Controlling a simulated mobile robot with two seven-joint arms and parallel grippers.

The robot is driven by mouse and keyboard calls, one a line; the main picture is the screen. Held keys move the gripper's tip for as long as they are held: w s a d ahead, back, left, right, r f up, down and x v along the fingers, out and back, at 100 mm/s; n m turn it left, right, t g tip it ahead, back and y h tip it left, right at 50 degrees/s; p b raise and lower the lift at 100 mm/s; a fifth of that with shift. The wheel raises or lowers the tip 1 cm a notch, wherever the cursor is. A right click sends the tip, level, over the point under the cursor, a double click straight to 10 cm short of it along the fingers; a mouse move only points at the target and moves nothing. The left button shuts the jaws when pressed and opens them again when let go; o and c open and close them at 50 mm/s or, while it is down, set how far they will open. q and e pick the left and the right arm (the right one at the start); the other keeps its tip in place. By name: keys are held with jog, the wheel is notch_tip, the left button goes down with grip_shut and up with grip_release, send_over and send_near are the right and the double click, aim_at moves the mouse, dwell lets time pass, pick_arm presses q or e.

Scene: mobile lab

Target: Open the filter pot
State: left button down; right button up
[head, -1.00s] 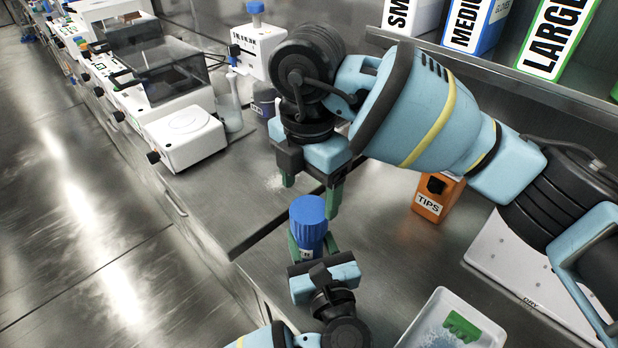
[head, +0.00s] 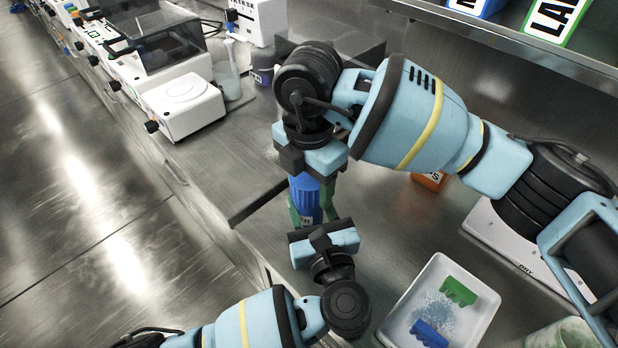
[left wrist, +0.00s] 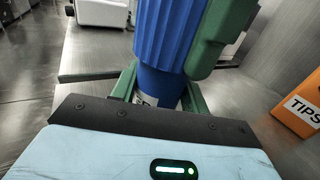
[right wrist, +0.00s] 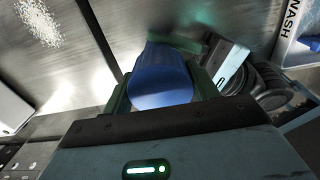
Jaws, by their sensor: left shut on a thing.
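The filter pot stands upright, with a ribbed blue lid (left wrist: 168,35) over a smoother dark blue body (left wrist: 160,88) in the left wrist view. In the head view the pot (head: 306,195) is partly hidden under my right gripper. My left gripper (head: 308,218) is shut on the pot's body from the near side. My right gripper (head: 311,185) points down from above, with its green fingers beside the lid. In the right wrist view the lid (right wrist: 160,85) lies between those fingers. Whether they press on it is unclear.
A white tray (head: 396,328) with a green and a blue piece is at the lower right. An orange tips box (left wrist: 302,105) stands behind my right arm. White machines (head: 183,105) line the bench at the left. A shelf (head: 480,35) runs along the back.

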jog(key=c, duration=0.6)
jog(key=n, duration=1.1)
jog(key=shift+n, duration=0.4)
jog(key=n, duration=1)
jog(key=shift+r+n, duration=0.1)
jog(key=shift+n, duration=0.3)
jog(key=n, duration=0.4)
jog(key=shift+n, duration=0.3)
jog(key=n, duration=0.4)
jog(key=shift+n, duration=0.3)
jog(key=n, duration=0.4)
